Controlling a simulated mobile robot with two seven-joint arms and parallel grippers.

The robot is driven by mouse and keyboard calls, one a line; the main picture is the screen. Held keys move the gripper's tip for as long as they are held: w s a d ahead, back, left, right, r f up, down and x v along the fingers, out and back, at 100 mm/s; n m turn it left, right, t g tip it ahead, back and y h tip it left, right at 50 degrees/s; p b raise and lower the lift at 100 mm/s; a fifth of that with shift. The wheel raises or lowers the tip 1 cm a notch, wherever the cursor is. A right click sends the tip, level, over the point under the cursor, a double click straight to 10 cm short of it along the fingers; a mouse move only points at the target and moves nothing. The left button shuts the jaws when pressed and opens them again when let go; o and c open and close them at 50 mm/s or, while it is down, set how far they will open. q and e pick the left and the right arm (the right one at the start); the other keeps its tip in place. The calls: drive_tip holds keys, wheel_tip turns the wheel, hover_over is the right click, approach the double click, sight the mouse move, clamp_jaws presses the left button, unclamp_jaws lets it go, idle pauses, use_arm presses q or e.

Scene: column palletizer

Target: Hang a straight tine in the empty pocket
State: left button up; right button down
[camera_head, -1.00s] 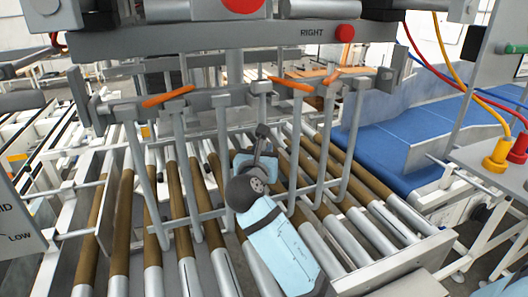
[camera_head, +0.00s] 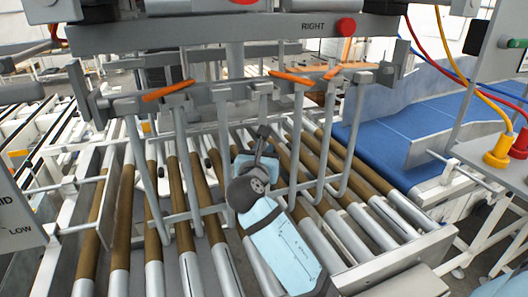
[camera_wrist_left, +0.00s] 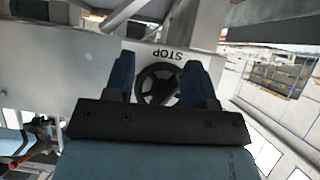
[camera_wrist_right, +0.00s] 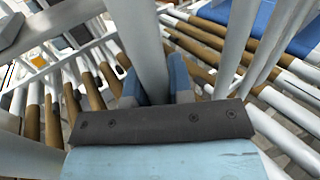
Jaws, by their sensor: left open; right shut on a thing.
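My right gripper (camera_head: 264,138) is shut on a grey straight tine (camera_head: 263,105), upright at the middle of the row. In the right wrist view the tine (camera_wrist_right: 142,40) stands between the blue fingers. Its top is level with the tine bar (camera_head: 205,102); whether it sits fully in its pocket I cannot tell. Several similar tines hang from the bar on both sides, such as one at the left (camera_head: 183,165) and one at the right (camera_head: 297,140). My left gripper (camera_wrist_left: 158,68) is open and empty; it shows only in its wrist view.
Orange levers (camera_head: 168,91) lie along the bar top. Brown-sleeved rollers (camera_head: 126,215) run below the tines. A blue conveyor belt (camera_head: 420,125) is at the right.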

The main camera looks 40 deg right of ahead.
drive_tip(key=c, duration=0.9)
unclamp_jaws()
drive_tip(key=shift+r, duration=0.1)
drive_tip(key=shift+c, duration=0.2)
drive_tip(key=b+v, duration=0.1)
drive_tip(key=v, duration=1.3)
drive_tip(key=shift+b, duration=0.35)
